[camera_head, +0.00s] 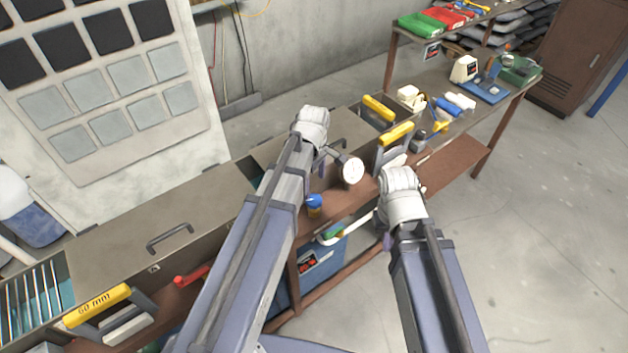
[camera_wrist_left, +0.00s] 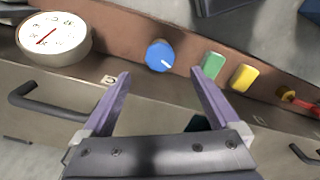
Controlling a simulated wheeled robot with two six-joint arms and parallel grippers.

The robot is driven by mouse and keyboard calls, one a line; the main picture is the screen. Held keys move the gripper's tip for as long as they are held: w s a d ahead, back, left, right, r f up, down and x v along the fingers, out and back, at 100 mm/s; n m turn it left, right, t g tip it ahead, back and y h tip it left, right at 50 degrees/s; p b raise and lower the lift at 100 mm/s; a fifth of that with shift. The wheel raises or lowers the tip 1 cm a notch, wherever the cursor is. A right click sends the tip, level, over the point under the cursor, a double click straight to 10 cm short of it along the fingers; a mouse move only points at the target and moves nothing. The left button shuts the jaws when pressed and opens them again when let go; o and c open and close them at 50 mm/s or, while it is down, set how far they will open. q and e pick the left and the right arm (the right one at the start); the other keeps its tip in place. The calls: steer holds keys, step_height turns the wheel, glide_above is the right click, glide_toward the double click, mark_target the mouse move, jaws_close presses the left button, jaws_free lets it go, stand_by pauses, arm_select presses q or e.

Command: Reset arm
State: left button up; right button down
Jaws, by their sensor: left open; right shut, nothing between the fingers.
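A blue knob (camera_wrist_left: 160,56) on the brown panel shows just beyond the fingertips. My right arm (camera_head: 430,280) comes in at the lower right of the head view.
A white dial gauge (camera_head: 350,170) stands on the panel near a green button (camera_wrist_left: 213,65) and a yellow button (camera_wrist_left: 243,77). A bench with tools (camera_head: 480,90) is at the back right. The floor right is clear.

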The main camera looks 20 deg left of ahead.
stand_by(0.5)
arm_select(q)
steer(key=shift+s+d+f, duration=0.1)
steer(key=shift+s+d, duration=0.15)
steer(key=s+d+f+m+b, duration=0.2)
steer(key=s+d+m, duration=0.3)
steer(key=s+m, duration=0.2)
steer(key=s+d+f+m+y+b, duration=0.1)
steer(key=s+d+m, duration=0.4)
steer(key=m, duration=0.6)
steer(key=shift+s+d+f+m+b, duration=0.15)
steer(key=shift+s+f+m+b, duration=0.3)
steer(key=shift+s+b, duration=0.45)
steer(key=shift+s, duration=0.15)
